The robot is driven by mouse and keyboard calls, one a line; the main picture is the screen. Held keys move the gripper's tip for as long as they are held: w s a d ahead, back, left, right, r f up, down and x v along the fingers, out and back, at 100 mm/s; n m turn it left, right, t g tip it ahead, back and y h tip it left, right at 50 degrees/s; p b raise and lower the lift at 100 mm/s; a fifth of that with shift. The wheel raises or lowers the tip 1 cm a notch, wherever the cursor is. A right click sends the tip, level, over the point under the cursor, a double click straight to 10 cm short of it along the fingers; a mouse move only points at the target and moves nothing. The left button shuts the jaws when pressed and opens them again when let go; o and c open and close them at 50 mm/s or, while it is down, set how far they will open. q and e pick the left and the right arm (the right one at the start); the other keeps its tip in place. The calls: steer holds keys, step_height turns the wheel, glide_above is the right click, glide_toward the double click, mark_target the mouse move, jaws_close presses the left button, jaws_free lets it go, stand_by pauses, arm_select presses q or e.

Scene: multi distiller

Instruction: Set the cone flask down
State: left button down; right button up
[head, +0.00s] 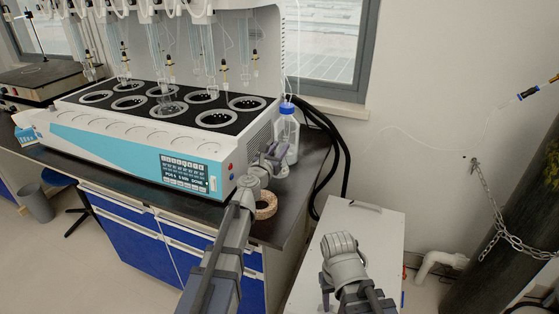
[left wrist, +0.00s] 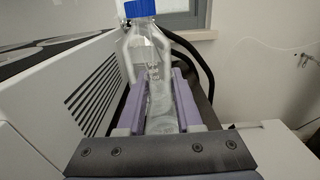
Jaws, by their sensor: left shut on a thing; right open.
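My left gripper (head: 276,160) is at the right end of the bench, beside the distiller's side wall. In the left wrist view its two purple fingers (left wrist: 161,103) are closed on clear glass, the cone flask (left wrist: 160,108). The flask's outline blends with the clear blue-capped bottle (left wrist: 147,50) just behind it, and its base is hidden. That bottle (head: 288,135) also stands behind the gripper in the head view. My right gripper (head: 340,245) is open and empty, low over the white box right of the bench.
The distiller (head: 150,150) with its round wells fills most of the bench. A cork ring (head: 266,206) lies on the black bench top (head: 300,185) near the front right corner. Black hoses (head: 338,150) hang behind the bottle. A white box (head: 385,235) stands right of the bench.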

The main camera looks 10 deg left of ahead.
arm_select(q)
steer(key=shift+f+b, duration=1.35)
steer(key=shift+f, duration=0.3)
arm_select(e)
steer(key=shift+f, duration=1.65)
arm_select(q)
steer(key=shift+f, duration=0.15)
arm_select(e)
steer(key=shift+f, duration=0.15)
arm_select(q)
steer(key=c, duration=0.6)
jaws_free()
arm_select(e)
steer(key=shift+r, duration=0.2)
arm_select(q)
steer(key=shift+s+r, duration=0.15)
steer(key=shift+r, duration=0.05)
steer(key=s, duration=0.3)
steer(key=s+a, duration=0.1)
steer(key=s, duration=0.3)
steer(key=s+a, duration=0.1)
steer(key=s, duration=0.3)
steer(key=shift+s+a, duration=0.2)
steer(key=shift+s, duration=0.05)
